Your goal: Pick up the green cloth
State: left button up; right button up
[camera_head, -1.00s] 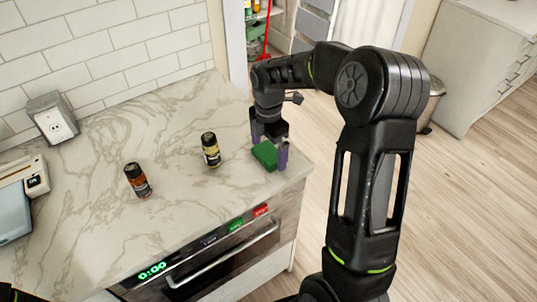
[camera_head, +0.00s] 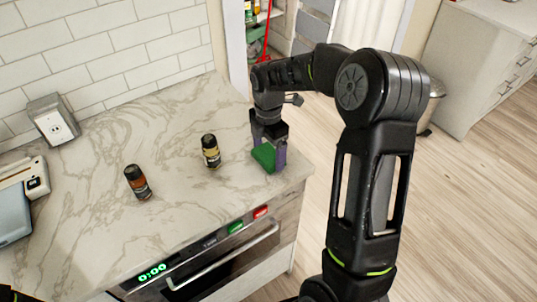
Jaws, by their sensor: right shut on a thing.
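The green cloth (camera_head: 264,157) is a small folded-looking green piece at the right end of the marble counter. My right gripper (camera_head: 268,160) points down over it, with its purple-tipped fingers on either side, shut on the cloth. The cloth looks tilted between the fingers. I cannot tell whether its lower edge touches the counter. My left gripper is not in view; only a bit of dark arm shows at the bottom left corner.
Two spice jars stand on the counter (camera_head: 100,218): a yellow-labelled one (camera_head: 211,151) just left of the gripper and an orange-brown one (camera_head: 138,182) farther left. An oven (camera_head: 215,262) is below the counter's front edge.

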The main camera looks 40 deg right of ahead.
aim_at(268, 154)
jog(key=shift+r, duration=0.1)
pick_arm(q)
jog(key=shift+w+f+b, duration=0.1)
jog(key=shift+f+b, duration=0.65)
jog(key=shift+b, duration=0.1)
pick_arm(e)
notch_tip(268, 154, up, 10)
